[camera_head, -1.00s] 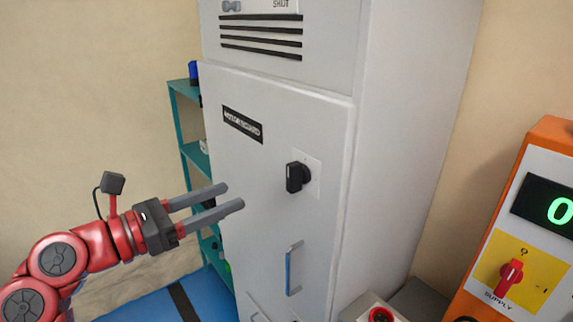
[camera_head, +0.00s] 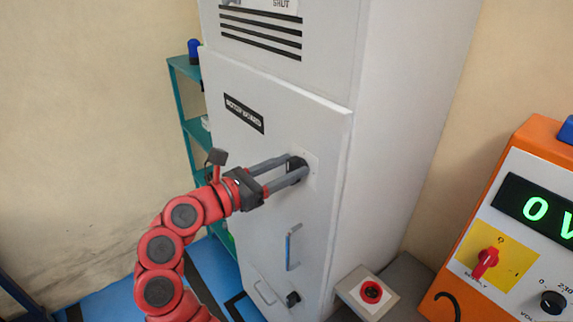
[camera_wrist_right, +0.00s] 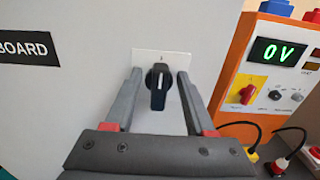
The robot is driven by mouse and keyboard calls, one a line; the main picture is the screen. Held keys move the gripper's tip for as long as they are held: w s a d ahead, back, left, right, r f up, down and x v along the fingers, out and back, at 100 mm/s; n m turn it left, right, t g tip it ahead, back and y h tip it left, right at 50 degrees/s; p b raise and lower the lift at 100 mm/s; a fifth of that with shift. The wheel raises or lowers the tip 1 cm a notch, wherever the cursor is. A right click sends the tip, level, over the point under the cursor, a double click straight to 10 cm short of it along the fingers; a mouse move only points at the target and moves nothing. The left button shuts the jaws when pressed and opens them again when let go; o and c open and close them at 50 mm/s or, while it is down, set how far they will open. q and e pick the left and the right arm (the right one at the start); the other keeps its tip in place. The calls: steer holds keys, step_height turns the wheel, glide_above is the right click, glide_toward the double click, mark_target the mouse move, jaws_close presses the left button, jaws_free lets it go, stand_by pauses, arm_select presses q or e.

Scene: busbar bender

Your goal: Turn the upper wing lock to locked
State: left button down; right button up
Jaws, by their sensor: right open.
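The upper wing lock (camera_head: 297,164) is a black knob on a pale plate on the grey cabinet door (camera_head: 262,205). In the right wrist view the wing lock (camera_wrist_right: 158,90) has its wing vertical, pointing down. My right gripper (camera_head: 288,169) is at the knob, with its two grey fingers open. In the right wrist view the fingers (camera_wrist_right: 157,95) stand one on each side of the wing, with a gap showing on both sides. In the head view the fingers partly hide the knob. My left gripper is not in view.
Below are a blue-backed door handle (camera_head: 293,247) and a lower black wing lock (camera_head: 293,299). A red button box (camera_head: 371,292) stands right of the cabinet. An orange supply unit (camera_head: 520,230) reading 0 V is at the right. Teal shelves (camera_head: 192,130) stand left.

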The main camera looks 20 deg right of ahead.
jaws_close()
stand_by(1.3)
